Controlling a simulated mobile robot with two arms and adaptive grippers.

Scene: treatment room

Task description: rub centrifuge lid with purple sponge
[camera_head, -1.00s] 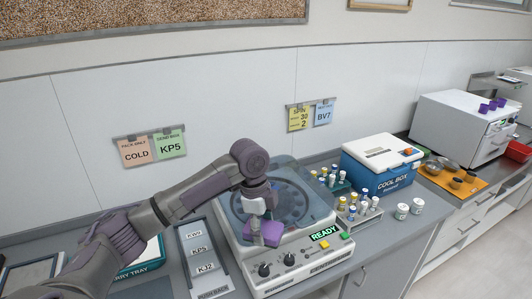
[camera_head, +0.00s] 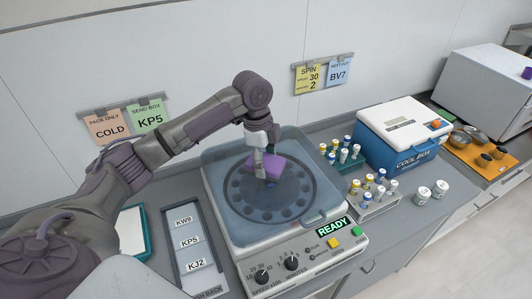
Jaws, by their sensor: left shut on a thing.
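The centrifuge (camera_head: 235,251) stands on the counter, its see-through blue lid (camera_head: 308,189) down over the round rotor. Its display reads READY. My left gripper (camera_head: 266,172) is over the back middle of the lid, shut on the purple sponge (camera_head: 291,172). The sponge is tilted and seems to be at the lid's surface; I cannot tell for sure whether it touches. My right gripper is not in view.
Racks of capped tubes (camera_head: 377,205) and two white jars (camera_head: 440,189) stand right of the centrifuge. Behind them is a blue cool box (camera_head: 392,151). A tray with labelled slots (camera_head: 168,216) lies to the left. An orange mat (camera_head: 463,157) with bowls is far right.

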